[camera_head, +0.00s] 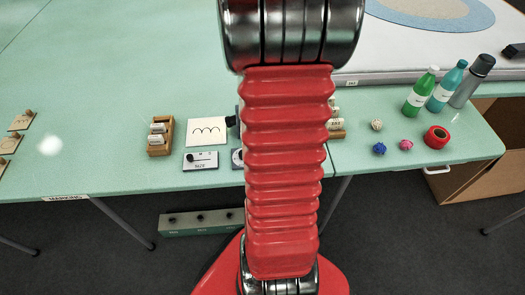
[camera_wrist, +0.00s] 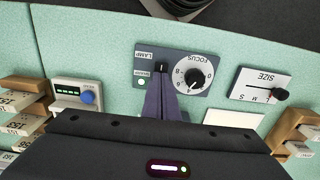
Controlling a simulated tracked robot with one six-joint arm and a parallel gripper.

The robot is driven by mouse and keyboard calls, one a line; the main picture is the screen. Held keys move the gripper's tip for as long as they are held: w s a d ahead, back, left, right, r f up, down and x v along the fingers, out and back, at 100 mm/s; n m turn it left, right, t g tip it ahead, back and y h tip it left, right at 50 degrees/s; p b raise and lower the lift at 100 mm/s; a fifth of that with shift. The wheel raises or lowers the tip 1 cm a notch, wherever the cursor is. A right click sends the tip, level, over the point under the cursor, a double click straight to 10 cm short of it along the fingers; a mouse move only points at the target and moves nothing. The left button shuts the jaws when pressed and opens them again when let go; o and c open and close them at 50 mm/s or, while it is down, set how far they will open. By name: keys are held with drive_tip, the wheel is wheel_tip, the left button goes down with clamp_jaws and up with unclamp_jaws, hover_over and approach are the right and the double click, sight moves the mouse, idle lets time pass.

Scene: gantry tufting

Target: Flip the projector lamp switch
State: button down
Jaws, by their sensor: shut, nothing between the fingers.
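The projector control panel (camera_wrist: 181,78) shows upside down in the wrist view. It carries a small dark lamp switch (camera_wrist: 161,67) by the word LAMP, a lit green light marked SHARP (camera_wrist: 142,82) and a black focus knob (camera_wrist: 194,78). My gripper (camera_wrist: 161,82) is shut and empty. Its fingertips are right at the lamp switch, partly covering it; I cannot tell whether they touch it. In the head view my red arm hides most of the panel, and only its left edge (camera_head: 237,158) shows.
A size slider panel (camera_wrist: 261,86) and a unit with a blue knob (camera_wrist: 77,95) flank the panel. Wooden racks (camera_head: 160,136) of labelled pieces stand nearby on the green table (camera_head: 110,90). Bottles (camera_head: 421,93) and a red tape roll (camera_head: 436,137) stand at the right.

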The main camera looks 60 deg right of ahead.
wheel_tip(320, 180, up, 7)
idle(1.1)
idle(0.5)
drive_tip(key=w+a+r+n+t, duration=0.1)
drive_tip(key=a+r, duration=0.4)
drive_tip(key=a, duration=0.5)
drive_tip(key=a+r+n+t, duration=0.2)
drive_tip(key=a+r+n, duration=0.3)
drive_tip(key=a, duration=0.5)
drive_tip(key=w+a+r+n+t, duration=0.1)
drive_tip(key=a+r, duration=0.4)
drive_tip(key=a, duration=0.5)
drive_tip(key=n+t, duration=0.1)
drive_tip(key=n, duration=0.1)
drive_tip(key=shift+w+a+r+n+t, duration=0.15)
drive_tip(key=shift+w+r+n+t, duration=0.15)
drive_tip(key=shift+w+n, duration=0.1)
